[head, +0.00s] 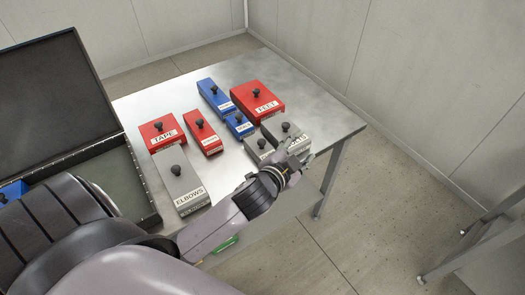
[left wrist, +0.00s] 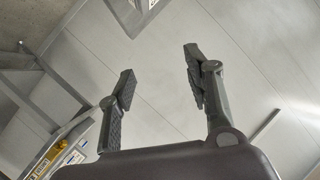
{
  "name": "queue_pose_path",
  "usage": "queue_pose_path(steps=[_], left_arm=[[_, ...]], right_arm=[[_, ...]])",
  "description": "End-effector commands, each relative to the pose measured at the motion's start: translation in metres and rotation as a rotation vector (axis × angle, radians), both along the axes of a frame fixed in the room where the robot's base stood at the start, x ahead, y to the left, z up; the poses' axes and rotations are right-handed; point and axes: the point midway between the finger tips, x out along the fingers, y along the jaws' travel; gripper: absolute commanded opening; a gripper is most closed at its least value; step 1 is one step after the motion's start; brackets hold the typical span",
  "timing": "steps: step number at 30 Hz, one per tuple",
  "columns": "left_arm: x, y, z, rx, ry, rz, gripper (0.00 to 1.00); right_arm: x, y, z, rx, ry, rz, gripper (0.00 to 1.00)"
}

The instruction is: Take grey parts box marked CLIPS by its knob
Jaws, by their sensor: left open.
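Two grey boxes with dark knobs stand side by side at the near right of the metal table in the head view. The left one (head: 254,142) has its label mostly hidden behind my left gripper. The right one (head: 299,136) shows only the end of its label. I cannot read CLIPS on either. A longer grey box (head: 178,184) marked ELBOWS stands further left. My left gripper (head: 299,164) is at the near side of the two grey boxes. In the left wrist view the same gripper (left wrist: 158,76) is open, with nothing between its fingers. My right gripper is out of view.
Red boxes, among them TAPE (head: 156,131) and FEET (head: 257,96), and blue boxes (head: 213,92) stand close by on the table (head: 325,117). A black open case (head: 125,170) is at left. The table's right end is bare.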

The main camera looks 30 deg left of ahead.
Motion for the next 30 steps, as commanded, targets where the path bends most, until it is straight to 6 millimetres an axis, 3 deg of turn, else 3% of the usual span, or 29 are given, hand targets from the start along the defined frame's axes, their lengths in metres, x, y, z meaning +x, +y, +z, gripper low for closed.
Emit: queue_pose_path(steps=[6, 9, 12, 15, 19, 23, 26, 30], left_arm=[[0.046, -0.043, 0.107, 0.227, -0.426, -0.223, 0.47], [0.051, -0.084, 0.165, 0.405, -0.687, -0.404, 0.47], [0.039, -0.128, 0.2, 0.611, -0.921, -0.619, 0.47], [0.02, -0.163, 0.207, 0.834, -1.102, -0.857, 0.47], [0.001, -0.182, 0.182, 1.146, -1.231, -1.201, 0.47], [-0.002, -0.157, 0.138, 1.459, -1.206, -1.575, 0.47], [0.006, -0.106, 0.108, 1.678, -1.055, -1.867, 0.47], [0.018, -0.007, 0.095, 1.878, -0.679, -2.222, 0.47]], right_arm=[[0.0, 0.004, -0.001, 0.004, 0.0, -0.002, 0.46], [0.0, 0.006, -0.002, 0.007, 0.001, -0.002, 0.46], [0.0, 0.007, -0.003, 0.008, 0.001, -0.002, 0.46], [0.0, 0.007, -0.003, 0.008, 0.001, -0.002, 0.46], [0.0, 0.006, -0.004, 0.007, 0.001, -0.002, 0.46], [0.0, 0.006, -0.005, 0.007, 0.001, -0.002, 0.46], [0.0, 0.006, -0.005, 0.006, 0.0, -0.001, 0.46], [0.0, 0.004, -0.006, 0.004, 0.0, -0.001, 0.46]])
